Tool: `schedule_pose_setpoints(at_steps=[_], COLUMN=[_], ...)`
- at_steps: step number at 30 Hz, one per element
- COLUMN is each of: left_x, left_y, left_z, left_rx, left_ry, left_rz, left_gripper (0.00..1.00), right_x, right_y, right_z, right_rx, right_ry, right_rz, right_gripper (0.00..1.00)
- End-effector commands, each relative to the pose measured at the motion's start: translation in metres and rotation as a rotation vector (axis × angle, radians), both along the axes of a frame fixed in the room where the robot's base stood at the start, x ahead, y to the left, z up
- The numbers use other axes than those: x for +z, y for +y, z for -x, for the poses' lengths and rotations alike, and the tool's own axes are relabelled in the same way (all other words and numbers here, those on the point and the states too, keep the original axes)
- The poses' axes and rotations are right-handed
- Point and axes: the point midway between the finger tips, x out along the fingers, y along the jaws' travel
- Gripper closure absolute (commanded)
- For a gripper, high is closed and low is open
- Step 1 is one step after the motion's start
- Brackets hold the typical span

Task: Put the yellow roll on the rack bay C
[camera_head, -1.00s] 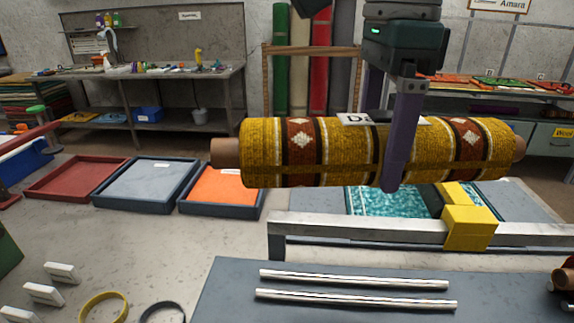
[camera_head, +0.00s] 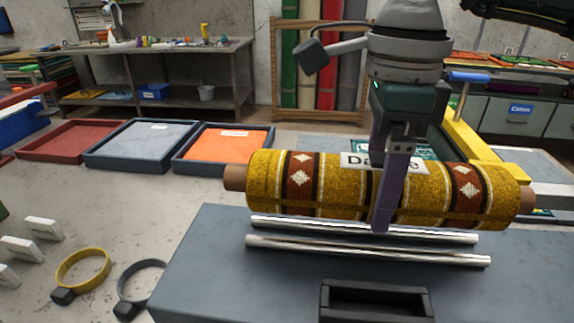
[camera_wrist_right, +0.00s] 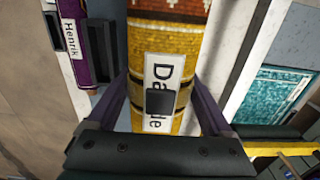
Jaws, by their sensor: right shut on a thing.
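The yellow roll (camera_head: 330,187), a patterned rug with brown and cream bands and a white name tag, lies level across the middle of the head view. My right gripper (camera_head: 385,222) comes down over its middle and is shut on it. In the right wrist view the fingers stand on both sides of the yellow roll (camera_wrist_right: 185,60). The roll is at two metal rails (camera_head: 370,250) on a grey table; I cannot tell whether it touches them. My left gripper is not in view.
The grey table (camera_head: 215,285) has a dark open tray (camera_head: 375,301) in front of the rails. A yellow bar (camera_head: 470,140) stands behind the roll. A purple item tagged Henrik (camera_wrist_right: 75,50) shows in the wrist view.

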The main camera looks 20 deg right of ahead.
Motion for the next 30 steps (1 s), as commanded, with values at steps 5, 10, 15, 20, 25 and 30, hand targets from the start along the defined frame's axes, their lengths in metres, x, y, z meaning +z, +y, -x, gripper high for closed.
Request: schedule_pose_setpoints(at_steps=[5, 10, 15, 20, 25, 30], left_x=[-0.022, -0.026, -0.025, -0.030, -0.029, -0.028], left_y=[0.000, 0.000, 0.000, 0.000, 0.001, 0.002], left_z=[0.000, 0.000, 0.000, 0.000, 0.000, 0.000], left_rx=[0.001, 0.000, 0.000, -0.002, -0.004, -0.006], left_ry=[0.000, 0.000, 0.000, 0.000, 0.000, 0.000], left_rz=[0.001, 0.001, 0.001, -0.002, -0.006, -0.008], left_gripper=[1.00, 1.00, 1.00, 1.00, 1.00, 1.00], right_x=[-0.031, -0.040, -0.038, -0.043, -0.042, -0.042], right_y=[0.005, 0.008, 0.008, 0.008, 0.008, 0.008], right_z=[0.003, 0.004, 0.003, 0.003, 0.004, 0.004], right_rx=[0.005, 0.007, 0.007, 0.006, 0.006, 0.006], right_ry=[0.000, -0.002, -0.002, -0.002, 0.001, 0.001], right_rz=[-0.001, -0.001, -0.001, -0.001, -0.001, -0.001], right_gripper=[1.00, 1.00, 1.00, 1.00, 0.00, 0.00])
